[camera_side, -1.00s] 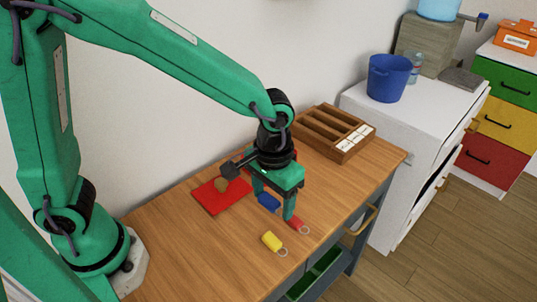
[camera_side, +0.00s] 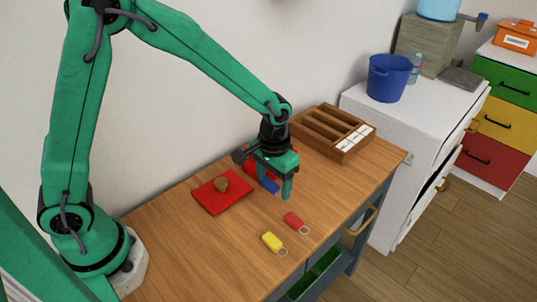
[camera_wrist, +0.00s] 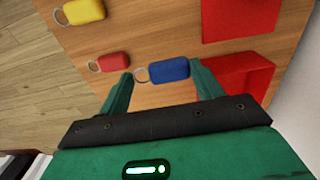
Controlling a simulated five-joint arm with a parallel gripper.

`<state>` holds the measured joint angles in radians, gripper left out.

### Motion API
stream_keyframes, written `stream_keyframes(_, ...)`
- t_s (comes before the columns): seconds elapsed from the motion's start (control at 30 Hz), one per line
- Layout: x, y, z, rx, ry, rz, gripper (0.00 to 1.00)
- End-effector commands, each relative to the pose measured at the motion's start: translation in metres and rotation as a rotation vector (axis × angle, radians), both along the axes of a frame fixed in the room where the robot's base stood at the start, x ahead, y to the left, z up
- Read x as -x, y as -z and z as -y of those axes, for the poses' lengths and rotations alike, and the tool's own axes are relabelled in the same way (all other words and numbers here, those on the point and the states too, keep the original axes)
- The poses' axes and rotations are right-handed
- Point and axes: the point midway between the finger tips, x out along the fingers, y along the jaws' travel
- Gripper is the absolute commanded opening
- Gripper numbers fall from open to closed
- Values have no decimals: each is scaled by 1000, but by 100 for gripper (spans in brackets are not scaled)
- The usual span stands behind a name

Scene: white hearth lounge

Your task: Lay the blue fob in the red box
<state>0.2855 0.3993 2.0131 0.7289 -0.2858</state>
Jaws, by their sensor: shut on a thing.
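The blue fob (camera_wrist: 168,70), with its metal ring, is between the fingers of my gripper (camera_wrist: 163,76) in the wrist view; my gripper is shut on it. In the side view the blue fob (camera_side: 270,185) shows between the fingers of my gripper (camera_side: 274,188), apparently above the table. The red box (camera_wrist: 242,76) is an open container right beside the right finger in the wrist view. In the side view it is mostly hidden behind my gripper, with a part of the red box (camera_side: 250,170) showing.
A flat red piece with a brown knob (camera_side: 222,185) lies left of my gripper. A red fob (camera_side: 293,221) and a yellow fob (camera_side: 271,240) lie near the table's front edge. A wooden compartment tray (camera_side: 337,145) stands at the back right. The front left tabletop is clear.

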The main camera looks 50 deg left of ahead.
Motion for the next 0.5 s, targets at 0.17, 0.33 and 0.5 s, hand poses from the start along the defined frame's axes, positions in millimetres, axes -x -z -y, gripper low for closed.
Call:
stream_keyframes(0.17, -8, 7, -8, 0, 0, 1, 44)
stream_keyframes(0.33, -9, 8, -9, 0, 1, 1, 44)
stream_keyframes(0.5, -8, 18, -9, -1, 1, -3, 44)
